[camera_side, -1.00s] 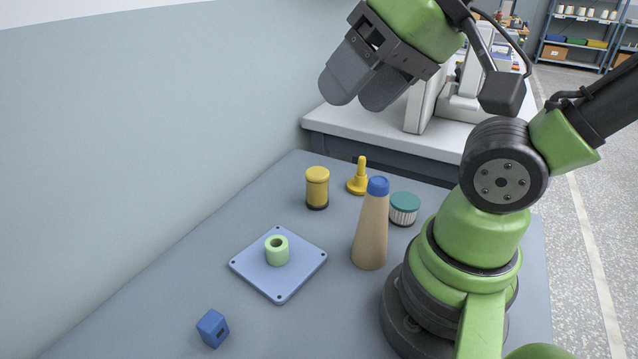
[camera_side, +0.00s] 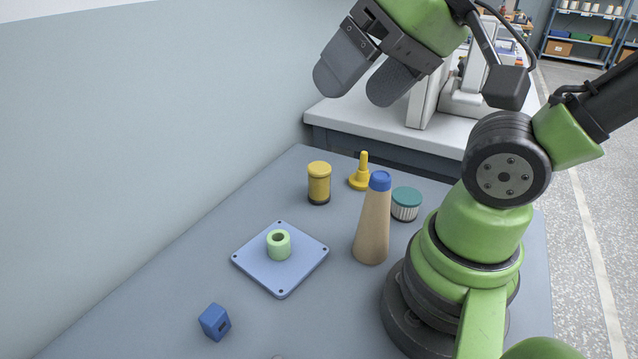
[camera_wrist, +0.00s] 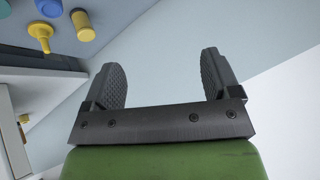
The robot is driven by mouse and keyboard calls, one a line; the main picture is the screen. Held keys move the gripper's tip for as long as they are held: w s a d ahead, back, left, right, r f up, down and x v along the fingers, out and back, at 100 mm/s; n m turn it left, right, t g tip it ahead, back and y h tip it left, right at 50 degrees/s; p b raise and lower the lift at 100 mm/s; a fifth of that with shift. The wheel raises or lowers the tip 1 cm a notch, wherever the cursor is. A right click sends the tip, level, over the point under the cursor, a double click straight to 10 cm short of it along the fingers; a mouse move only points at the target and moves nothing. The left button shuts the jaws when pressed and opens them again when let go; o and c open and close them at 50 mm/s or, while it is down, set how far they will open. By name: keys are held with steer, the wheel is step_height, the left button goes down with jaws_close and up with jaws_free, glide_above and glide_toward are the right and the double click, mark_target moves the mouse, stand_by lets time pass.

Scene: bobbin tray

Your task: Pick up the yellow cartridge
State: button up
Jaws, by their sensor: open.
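The yellow cartridge (camera_side: 319,185) is a short yellow cylinder with a dark base. It stands upright on the grey-blue table, beyond the blue plate. In the wrist view it shows at the top left (camera_wrist: 83,25). My gripper (camera_side: 361,82) is open and empty, high above the far part of the table. In the wrist view my gripper (camera_wrist: 163,68) has its two fingers wide apart, with only wall between them; the cartridge lies outside them to the left.
A yellow knobbed piece (camera_side: 361,174), a tan cone with blue top (camera_side: 372,228) and a teal-lidded jar (camera_side: 406,204) stand right of the cartridge. A blue plate (camera_side: 256,270) bears a green ring (camera_side: 279,244). A blue block (camera_side: 215,322) lies in front. The wall is at left.

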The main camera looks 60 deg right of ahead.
steer(key=shift+w, duration=0.1)
steer(key=n+g+h, duration=0.1)
steer(key=g+h, duration=0.1)
steer(key=g, duration=0.5)
glide_above(319, 166)
steer(key=f, duration=1.7)
steer(key=shift+s+d, duration=0.1)
steer(key=shift+s, duration=0.1)
step_height(319, 166, down, 5)
steer(key=shift+d+r, duration=0.1)
steer(key=shift+r, duration=0.05)
steer(key=shift+w+a+f, duration=0.1)
steer(key=shift+a+f, duration=0.05)
steer(key=shift+f, duration=1.3)
steer(key=shift+w+a+f, duration=0.1)
steer(key=shift+f, duration=1.35)
steer(key=c, duration=1.1)
